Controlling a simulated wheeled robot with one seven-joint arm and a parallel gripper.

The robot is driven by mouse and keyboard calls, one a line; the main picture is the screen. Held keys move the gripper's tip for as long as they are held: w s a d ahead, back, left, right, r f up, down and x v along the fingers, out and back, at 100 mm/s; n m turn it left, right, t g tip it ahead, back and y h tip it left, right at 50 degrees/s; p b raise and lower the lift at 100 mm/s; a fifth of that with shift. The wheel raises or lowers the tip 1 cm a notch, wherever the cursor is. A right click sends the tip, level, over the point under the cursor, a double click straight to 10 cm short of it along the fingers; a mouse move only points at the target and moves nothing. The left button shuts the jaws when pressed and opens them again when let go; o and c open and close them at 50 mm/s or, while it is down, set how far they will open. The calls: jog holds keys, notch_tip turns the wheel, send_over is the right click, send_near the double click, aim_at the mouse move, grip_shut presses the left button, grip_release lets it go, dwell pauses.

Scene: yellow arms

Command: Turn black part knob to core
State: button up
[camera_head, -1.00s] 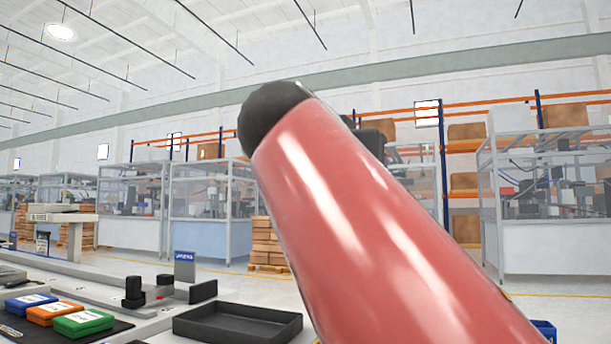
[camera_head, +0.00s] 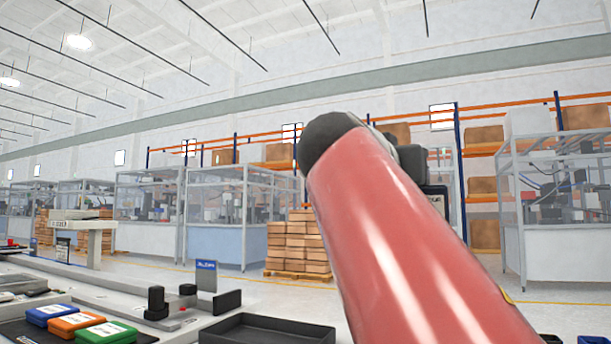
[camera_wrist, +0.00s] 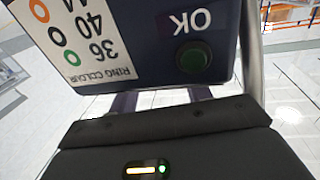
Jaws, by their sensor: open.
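I cannot make out a black part knob in either view. In the wrist view a dark blue panel (camera_wrist: 160,45) hangs upside down in the picture. It has a green round button (camera_wrist: 194,58) beside the letters OK, and a white RING COLOUR label (camera_wrist: 72,32) with coloured rings and numbers. My gripper (camera_wrist: 162,100) shows below it as a black housing with a yellow light bar and a green light. Two dark, separated uprights lie between housing and panel. Their tips are hidden, and nothing is seen held.
In the head view, my red arm covers the centre right. Blue, orange and green boxes (camera_head: 78,321) lie at lower left. A black tray (camera_head: 268,330) and a black upright piece (camera_head: 156,303) are nearby. Stacked cartons (camera_head: 297,243) and glazed cells stand behind.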

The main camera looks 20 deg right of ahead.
jog(key=c, duration=1)
jog(key=shift+s+d+n+t+y, duration=0.15)
jog(key=shift+n+t+y, duration=0.55)
jog(key=shift+t, duration=0.3)
jog(key=shift+s+d+n+t+y+p, duration=0.1)
jog(key=shift+d+n+t+y+p, duration=0.1)
jog(key=shift+n+t+y, duration=0.65)
jog(key=shift+s+d+n+t+y+p, duration=0.1)
jog(key=shift+n+t+y+p, duration=0.05)
jog(key=shift+n+t+y, duration=0.65)
jog(key=o, duration=1)
jog(key=shift+a, duration=0.1)
jog(key=b+v, duration=0.1)
jog(key=v, duration=0.6)
jog(key=shift+s+a, duration=0.25)
jog(key=shift+s, duration=0.05)
